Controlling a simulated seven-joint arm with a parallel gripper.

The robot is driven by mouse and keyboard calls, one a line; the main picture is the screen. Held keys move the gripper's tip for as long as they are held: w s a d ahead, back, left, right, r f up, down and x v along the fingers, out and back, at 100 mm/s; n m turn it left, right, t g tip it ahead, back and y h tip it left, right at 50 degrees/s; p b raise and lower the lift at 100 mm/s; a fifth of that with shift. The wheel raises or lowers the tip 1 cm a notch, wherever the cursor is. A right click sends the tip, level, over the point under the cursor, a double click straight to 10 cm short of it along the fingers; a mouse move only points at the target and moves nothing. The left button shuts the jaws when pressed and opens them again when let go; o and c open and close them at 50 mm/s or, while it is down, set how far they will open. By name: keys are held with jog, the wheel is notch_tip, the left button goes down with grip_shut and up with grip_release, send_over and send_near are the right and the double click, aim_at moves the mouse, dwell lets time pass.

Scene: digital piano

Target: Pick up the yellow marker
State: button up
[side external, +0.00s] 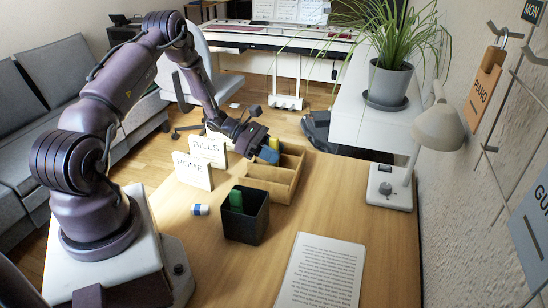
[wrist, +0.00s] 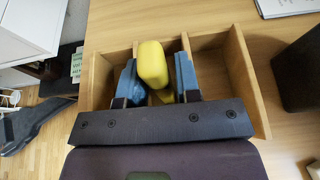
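The yellow marker (wrist: 153,62) is a thick, rounded yellow piece standing up in the middle compartment of a wooden organizer (wrist: 240,75). Its lower part is partly hidden by my gripper. My gripper (wrist: 157,72) has blue fingers, one on each side of the marker. The fingers are apart, with a narrow gap showing at the right finger; contact at the left finger is hard to tell. In the side view my gripper (side external: 268,155) reaches down into the back of the organizer (side external: 270,190), and a bit of the yellow marker (side external: 274,143) shows beside it.
A black pen cup (side external: 246,222) holding a green item (side external: 236,200) stands in front of the organizer. Two cards, HOME (side external: 193,172) and BILLS (side external: 208,148), stand to the left. An eraser (side external: 200,210), papers (side external: 322,272) and a lamp (side external: 392,190) are also on the desk.

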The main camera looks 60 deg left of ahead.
jog(key=shift+c, duration=0.5)
grip_shut()
